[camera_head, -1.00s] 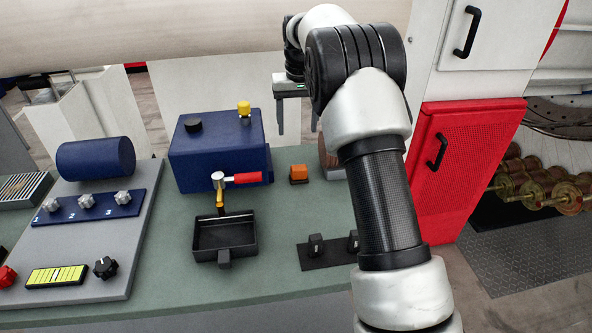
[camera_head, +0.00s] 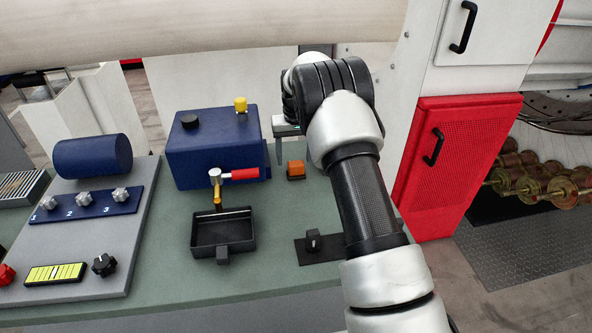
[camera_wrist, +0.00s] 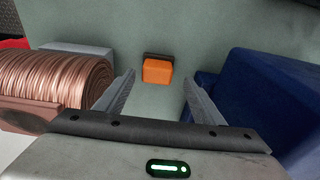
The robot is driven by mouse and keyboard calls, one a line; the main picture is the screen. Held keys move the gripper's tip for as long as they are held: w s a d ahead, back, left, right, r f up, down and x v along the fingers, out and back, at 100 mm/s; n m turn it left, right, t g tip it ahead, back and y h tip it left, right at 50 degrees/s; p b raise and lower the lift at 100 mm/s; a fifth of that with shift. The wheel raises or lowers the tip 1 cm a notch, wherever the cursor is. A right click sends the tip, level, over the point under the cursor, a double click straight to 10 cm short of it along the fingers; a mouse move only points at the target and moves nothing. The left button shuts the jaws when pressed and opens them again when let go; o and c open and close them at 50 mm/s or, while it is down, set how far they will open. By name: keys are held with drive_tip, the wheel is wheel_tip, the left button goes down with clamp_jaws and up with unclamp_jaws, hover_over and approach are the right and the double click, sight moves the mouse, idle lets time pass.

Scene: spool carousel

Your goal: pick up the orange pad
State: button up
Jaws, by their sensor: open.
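The orange pad (camera_head: 296,168) is a small block on a dark base, standing on the green bench top right of the blue box. In the wrist view the orange pad (camera_wrist: 157,71) lies beyond my fingertips, roughly midway between them. My gripper (camera_wrist: 159,86) is open and empty, above the bench and apart from the pad. In the head view one finger of my gripper (camera_head: 279,152) shows just behind and left of the pad; my arm hides the rest.
The blue box (camera_head: 212,150) with a red-handled valve stands left of the pad. A copper wire coil (camera_wrist: 72,77) lies close on the other side in the wrist view. A black tray (camera_head: 223,232) and a black switch plate (camera_head: 318,250) sit nearer on the bench (camera_head: 275,215).

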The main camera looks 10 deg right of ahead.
sight(296, 163)
drive_tip(key=f, duration=0.4)
drive_tip(key=shift+w+d+f, duration=0.1)
drive_tip(key=shift+w+d, duration=0.1)
drive_tip(key=shift+d, duration=0.05)
drive_tip(key=c, duration=1.1)
wheel_tip(296, 163, up, 10)
drive_tip(key=shift+r, duration=0.1)
